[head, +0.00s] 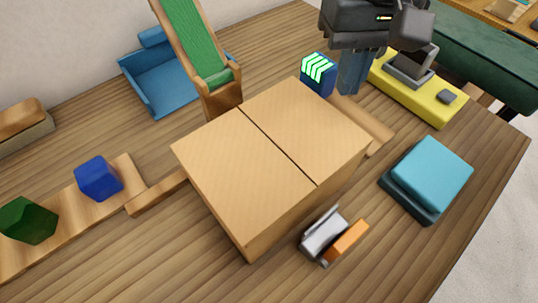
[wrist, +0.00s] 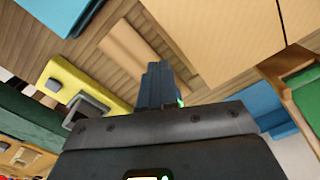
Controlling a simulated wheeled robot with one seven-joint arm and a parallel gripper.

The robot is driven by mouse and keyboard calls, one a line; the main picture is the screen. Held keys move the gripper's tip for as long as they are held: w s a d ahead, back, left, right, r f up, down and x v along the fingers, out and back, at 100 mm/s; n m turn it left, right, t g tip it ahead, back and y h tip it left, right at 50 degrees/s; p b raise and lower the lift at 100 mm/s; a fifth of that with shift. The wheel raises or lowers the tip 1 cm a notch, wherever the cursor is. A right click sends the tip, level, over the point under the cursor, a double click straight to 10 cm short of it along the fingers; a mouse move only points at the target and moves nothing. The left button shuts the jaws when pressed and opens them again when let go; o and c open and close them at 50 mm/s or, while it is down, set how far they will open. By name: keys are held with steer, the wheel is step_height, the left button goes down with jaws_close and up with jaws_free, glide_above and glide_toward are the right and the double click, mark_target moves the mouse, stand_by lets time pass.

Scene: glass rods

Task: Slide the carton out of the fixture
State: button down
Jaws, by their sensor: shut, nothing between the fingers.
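A large tan carton (head: 250,190) with a dark seam across its top sits in the middle of the table. The fingers also show in the wrist view (wrist: 157,80). A blue block with glowing green stripes (head: 318,72) is just left of them.
A green ramp (head: 190,35) and blue tray (head: 160,85) stand behind. A yellow base (head: 425,93) with a grey device is right of my gripper. A teal block (head: 430,172) and a grey-orange piece (head: 345,240) lie right of the carton. Blue (head: 99,178) and green (head: 28,221) blocks are left.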

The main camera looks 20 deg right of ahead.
mark_target(288, 146)
steer(key=shift+f+b, duration=3.45)
steer(key=shift+b, duration=0.8)
steer(key=shift+a, duration=0.1)
steer(key=shift+s+a+b, duration=0.7)
steer(key=shift+a+b, duration=0.05)
steer(key=shift+a, duration=1.4)
steer(key=shift+s+a+b, duration=0.7)
steer(key=shift+a, duration=1.4)
steer(key=shift+s+a+b, duration=0.7)
steer(key=shift+a+b, duration=0.05)
steer(key=shift+a, duration=1.4)
steer(key=shift+w+d+b, duration=0.3)
steer(key=shift+d+b, duration=0.2)
steer(key=shift+d, duration=0.35)
steer(key=shift+w+d+b, duration=0.25)
steer(key=shift+d+b, duration=0.2)
steer(key=shift+d, duration=0.35)
steer(key=shift+r+p, duration=2.85)
steer(key=shift+r, duration=3.2)
